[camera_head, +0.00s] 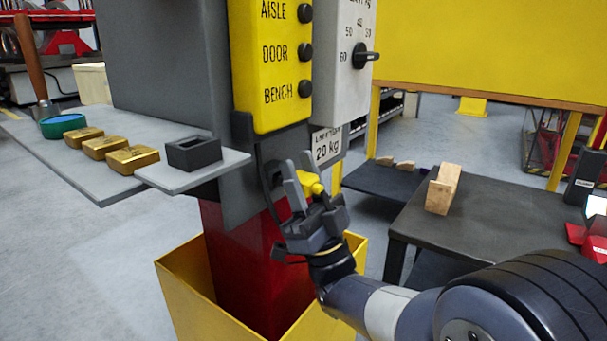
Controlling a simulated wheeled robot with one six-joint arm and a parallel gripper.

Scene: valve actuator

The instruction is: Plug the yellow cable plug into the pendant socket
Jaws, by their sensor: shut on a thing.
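The yellow cable plug (311,184) is between the fingers of my gripper (300,168), which is shut on it. The fingers point up, and they hide part of the plug. The plug is below the yellow pendant box (268,60), apart from it, in front of the grey post. The box is marked AISLE, DOOR and BENCH and has a black knob beside each word. A dark cable (267,182) hangs in a curve just left of the fingers; where its ends go is hidden. I cannot make out the pendant socket's opening from this view.
A grey shelf (100,190) at left bears several brass blocks, a green round dish and a dark open box (193,153). A grey dial panel (343,80) and a 20 kg label (327,146) are close above my gripper. A dark table (500,225) with a wooden block stands right.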

